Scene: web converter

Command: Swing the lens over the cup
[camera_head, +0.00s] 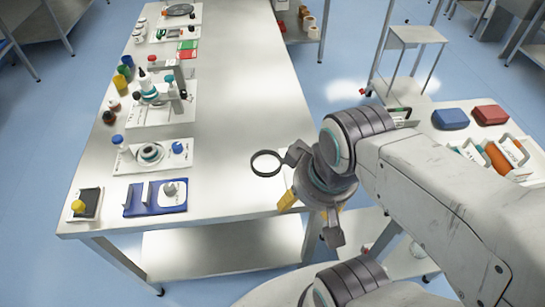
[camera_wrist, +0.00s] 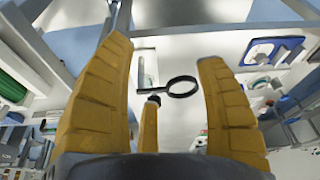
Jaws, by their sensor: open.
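The lens (camera_head: 267,163) shows in the head view as a thin black ring near the right edge of the white table. My gripper (camera_head: 312,205) has yellow fingers and is open and empty, just right of the lens. In the wrist view the ring lies between and beyond the spread fingers, apart from them. A small round dish on a white tray (camera_head: 182,160) stands left of the lens; I cannot tell whether it is the cup.
A blue tray (camera_head: 135,207) with upright pieces stands at the table's near left. Trays and coloured bottles line the left edge. The table's middle (camera_head: 235,90) is clear. A side table at right holds a blue box (camera_head: 450,118) and a red box (camera_head: 490,114).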

